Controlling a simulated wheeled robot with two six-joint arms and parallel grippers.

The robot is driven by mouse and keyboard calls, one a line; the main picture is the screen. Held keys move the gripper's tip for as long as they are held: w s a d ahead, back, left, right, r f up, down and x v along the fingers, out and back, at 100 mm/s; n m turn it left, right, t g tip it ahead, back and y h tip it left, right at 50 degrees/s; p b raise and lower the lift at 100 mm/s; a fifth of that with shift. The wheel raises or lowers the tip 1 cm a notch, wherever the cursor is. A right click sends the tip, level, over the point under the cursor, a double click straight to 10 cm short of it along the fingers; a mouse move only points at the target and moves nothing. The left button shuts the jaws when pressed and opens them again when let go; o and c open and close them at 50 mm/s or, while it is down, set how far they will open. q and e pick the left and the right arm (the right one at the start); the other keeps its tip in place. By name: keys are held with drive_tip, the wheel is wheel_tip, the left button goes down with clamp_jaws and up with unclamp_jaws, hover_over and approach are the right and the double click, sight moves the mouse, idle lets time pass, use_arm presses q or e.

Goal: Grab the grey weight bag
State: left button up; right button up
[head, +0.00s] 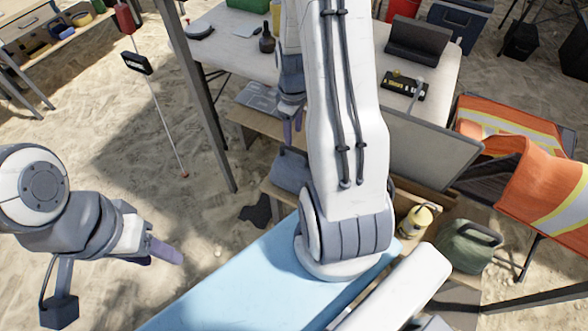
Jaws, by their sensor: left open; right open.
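A grey bag (290,170), which looks like the weight bag, sits on a low wooden surface left of my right arm, which hides part of it. My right gripper (292,124) points down just above and behind the bag in the picture. It is open, with nothing seen between its fingers, and looks apart from the bag. My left gripper (166,252) is open and empty over the sand at the left, well away from the bag.
A white-topped table (232,52) stands behind, holding a dark bottle (267,38) and other items. An orange vest (545,185) hangs over a chair. Sand at left is mostly clear.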

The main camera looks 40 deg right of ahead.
sight(295, 149)
wheel_tip(295, 149, down, 4)
drive_tip(key=shift+f, duration=0.2)
drive_tip(key=f, duration=0.5)
drive_tip(key=shift+w+d+f, duration=0.1)
drive_tip(key=shift+d, duration=0.25)
clamp_jaws()
idle(0.9)
drive_tip(key=shift+w, duration=0.1)
